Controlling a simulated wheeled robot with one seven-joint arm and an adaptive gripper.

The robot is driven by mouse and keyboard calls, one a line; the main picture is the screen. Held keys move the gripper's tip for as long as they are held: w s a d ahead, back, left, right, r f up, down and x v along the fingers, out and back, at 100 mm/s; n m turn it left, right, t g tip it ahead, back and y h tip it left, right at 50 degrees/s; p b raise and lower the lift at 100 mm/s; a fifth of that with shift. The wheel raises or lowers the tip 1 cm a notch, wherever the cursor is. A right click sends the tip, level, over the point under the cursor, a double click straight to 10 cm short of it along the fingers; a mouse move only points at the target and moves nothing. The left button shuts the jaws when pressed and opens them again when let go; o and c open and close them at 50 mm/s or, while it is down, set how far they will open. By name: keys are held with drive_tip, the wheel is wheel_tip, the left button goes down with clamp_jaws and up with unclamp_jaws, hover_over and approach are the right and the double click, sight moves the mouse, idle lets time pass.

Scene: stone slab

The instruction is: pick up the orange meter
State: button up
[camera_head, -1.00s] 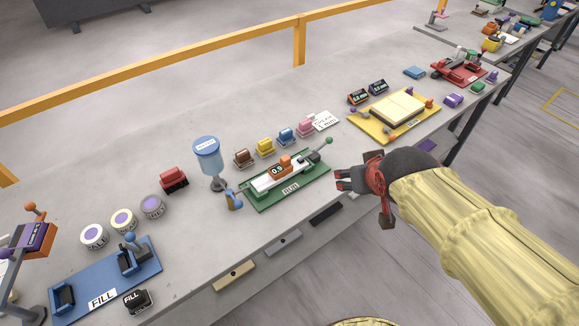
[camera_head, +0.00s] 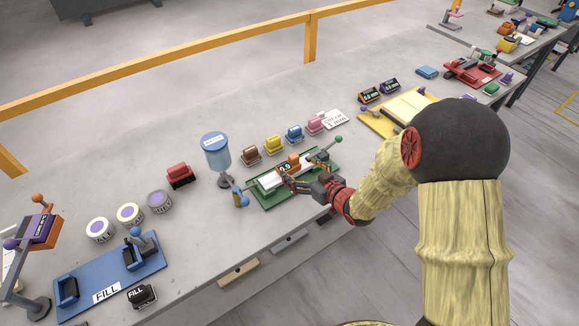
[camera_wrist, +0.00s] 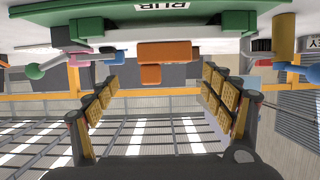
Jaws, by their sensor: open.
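The orange meter (camera_head: 291,160) has a small dark display with light digits. It sits on a white bar of the green fixture (camera_head: 262,201) on the stone slab. In the wrist view the orange meter (camera_wrist: 165,73) appears upside down under the green fixture (camera_wrist: 215,24), across the space between my two fingers. My gripper (camera_head: 293,184) is open and empty at the near side of the fixture, and partly hides it. In the wrist view its padded fingers (camera_wrist: 158,90) stand wide apart, one on either side of the meter's line. I see no contact with the meter.
A blue dispenser (camera_head: 216,156) stands left of the fixture. A lever with a green knob (camera_head: 338,139) rises at its right end. Several coloured blocks, including a yellow one (camera_head: 272,145), sit behind it. The front left of the slab holds a blue FILL fixture (camera_head: 85,281).

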sight(288, 164)
drive_tip(key=shift+a+r+b+x, duration=0.15)
drive_tip(key=shift+b+x, duration=0.1)
drive_tip(key=shift+x, duration=0.8)
drive_tip(key=shift+a+r+b+x, duration=0.15)
drive_tip(key=shift+b+x, duration=0.15)
drive_tip(key=shift+x, duration=0.75)
drive_tip(key=shift+a+r+b+x, duration=0.15)
drive_tip(key=shift+b+x, duration=0.1)
drive_tip(key=shift+x, duration=0.8)
drive_tip(key=shift+s+d, duration=0.1)
drive_tip(key=shift+s, duration=0.05)
drive_tip(key=shift+c, duration=1)
drive_tip(key=shift+r, duration=0.1)
drive_tip(key=c, duration=1.3)
